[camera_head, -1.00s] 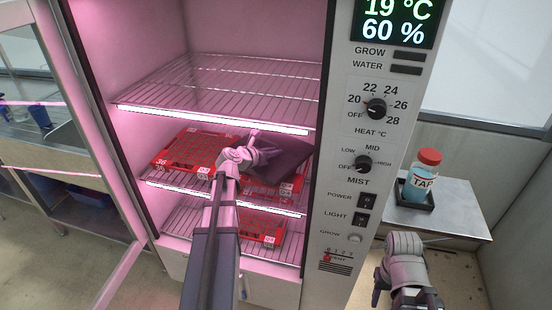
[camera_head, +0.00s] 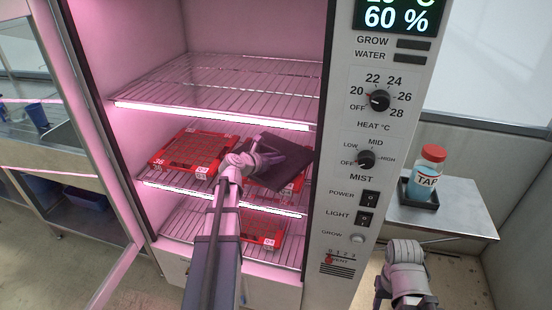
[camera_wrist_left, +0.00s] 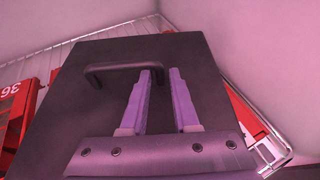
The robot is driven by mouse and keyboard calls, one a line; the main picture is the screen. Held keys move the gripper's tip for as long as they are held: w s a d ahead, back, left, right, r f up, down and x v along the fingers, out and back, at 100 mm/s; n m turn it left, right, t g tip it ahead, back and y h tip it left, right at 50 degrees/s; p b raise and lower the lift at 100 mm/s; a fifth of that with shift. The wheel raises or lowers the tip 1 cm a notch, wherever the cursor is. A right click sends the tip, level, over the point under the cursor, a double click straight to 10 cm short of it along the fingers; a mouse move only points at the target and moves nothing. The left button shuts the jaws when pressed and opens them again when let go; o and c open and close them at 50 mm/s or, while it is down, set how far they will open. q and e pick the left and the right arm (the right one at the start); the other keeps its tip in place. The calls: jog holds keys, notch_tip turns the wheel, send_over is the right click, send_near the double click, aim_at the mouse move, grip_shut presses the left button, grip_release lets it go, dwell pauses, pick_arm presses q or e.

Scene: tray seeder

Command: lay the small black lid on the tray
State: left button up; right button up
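The small black lid (camera_head: 290,168) is a dark square plate with a bar handle (camera_wrist_left: 110,68). It is over the right-hand red tray on the middle shelf, turned and tilted relative to that tray. My left gripper (camera_head: 258,160) is at the lid.
Another red tray (camera_head: 158,162) stands left on the same shelf. An empty wire shelf (camera_head: 215,85) is above, and a red tray (camera_head: 262,232) is on the shelf below. The control panel (camera_head: 372,130) borders the opening at right. A bottle (camera_head: 425,175) stands on a side table.

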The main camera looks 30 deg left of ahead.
pick_arm(q)
jog(key=shift+o, duration=0.9)
jog(key=shift+r, duration=0.2)
notch_tip(320, 180, up, 4)
jog(key=p, duration=0.4)
send_over(258, 177)
jog(key=shift+d, duration=0.1)
jog(key=shift+p+v, duration=0.4)
jog(key=shift+v, duration=0.45)
